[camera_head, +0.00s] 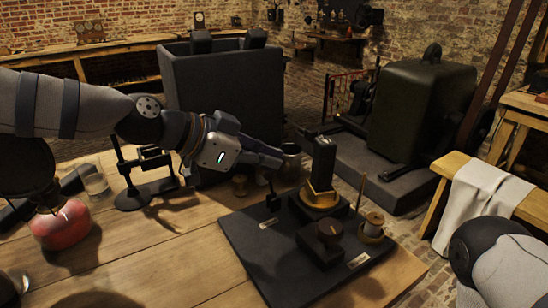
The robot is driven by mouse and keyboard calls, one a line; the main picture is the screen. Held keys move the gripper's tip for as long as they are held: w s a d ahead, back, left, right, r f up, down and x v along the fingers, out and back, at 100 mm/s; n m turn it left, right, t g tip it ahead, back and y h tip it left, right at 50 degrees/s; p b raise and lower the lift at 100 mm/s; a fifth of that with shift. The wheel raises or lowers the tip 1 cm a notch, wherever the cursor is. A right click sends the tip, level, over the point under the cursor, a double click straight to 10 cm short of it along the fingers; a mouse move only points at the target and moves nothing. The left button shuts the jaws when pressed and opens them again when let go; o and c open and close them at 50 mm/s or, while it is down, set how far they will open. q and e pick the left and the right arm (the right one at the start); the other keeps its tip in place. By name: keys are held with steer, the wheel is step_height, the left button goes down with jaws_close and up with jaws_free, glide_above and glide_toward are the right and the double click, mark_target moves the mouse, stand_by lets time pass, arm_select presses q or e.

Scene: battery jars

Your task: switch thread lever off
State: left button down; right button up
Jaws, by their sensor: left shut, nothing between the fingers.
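A black board (255,265) on the wooden table bears the lever devices. A small dark upright lever (272,197) stands near its left back edge, by a pale label (268,223). A spool of thread (375,223) stands at the board's right side, with a low dark block (322,246) left of it. I cannot tell which piece is the thread lever, or its setting. My left gripper (279,162) is shut and empty above and behind the small lever, seemingly apart from it. My right arm shows at the lower right; its gripper is out of view.
A tall black block with a brass base (322,190) stands on the board, close right of my left gripper. A dark stand (146,193), a glass jar (93,180) and a red round vessel (62,226) stand left. The table's front middle is clear.

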arm_select(q)
steer(key=shift+s+a+f, duration=0.4)
steer(key=shift+a+f, duration=0.1)
steer(key=shift+a, duration=0.15)
steer(key=shift+s+a+r+p, duration=0.3)
steer(key=shift+a+r+p, duration=0.1)
steer(key=shift+a+r, duration=0.1)
steer(key=shift+r, duration=0.1)
